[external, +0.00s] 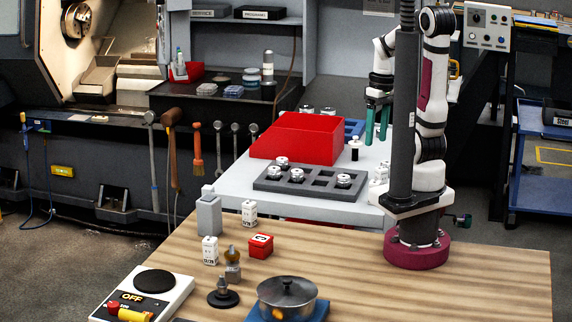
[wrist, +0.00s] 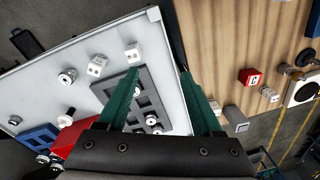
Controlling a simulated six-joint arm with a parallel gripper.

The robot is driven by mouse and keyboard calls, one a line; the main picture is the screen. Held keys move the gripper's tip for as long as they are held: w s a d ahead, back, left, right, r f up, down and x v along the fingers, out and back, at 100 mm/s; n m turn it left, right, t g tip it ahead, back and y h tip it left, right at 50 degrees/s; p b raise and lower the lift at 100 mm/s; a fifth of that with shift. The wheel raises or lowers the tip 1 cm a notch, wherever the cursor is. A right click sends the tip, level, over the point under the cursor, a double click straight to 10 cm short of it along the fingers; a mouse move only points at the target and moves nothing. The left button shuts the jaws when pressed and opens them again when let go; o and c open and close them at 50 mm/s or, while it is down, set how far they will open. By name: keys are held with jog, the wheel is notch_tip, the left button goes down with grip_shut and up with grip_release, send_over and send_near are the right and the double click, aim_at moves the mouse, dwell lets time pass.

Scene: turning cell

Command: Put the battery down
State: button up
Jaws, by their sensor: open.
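I cannot tell for sure which object is the battery. Small white labelled blocks stand on the wooden table, one at the back (external: 249,213) and one nearer (external: 210,250). Two white blocks also lie on the white table in the wrist view, one left (wrist: 97,64) and one right (wrist: 132,52).
A red bin (external: 297,138) and a dark compartment tray (external: 310,183) with several round white-topped parts sit on the white table (external: 235,172).

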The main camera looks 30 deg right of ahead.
jog(key=s+a+m, duration=0.4)
jog(key=s+m, duration=0.5)
jog(key=shift+s+a+m+y, duration=0.25)
jog(key=shift+a+m+y, duration=0.1)
jog(key=shift+m+y, duration=0.05)
jog(key=shift+o, duration=0.4)
jog(key=shift+w, duration=0.1)
jog(key=n+h, duration=0.2)
jog(key=n, duration=2.8)
send_over(249, 202)
jog(key=s, duration=0.1)
notch_tip(249, 202, down, 6)
jog(key=f, duration=1.4)
jog(key=shift+w, duration=0.35)
jog(key=shift+f, duration=0.4)
grip_shut()
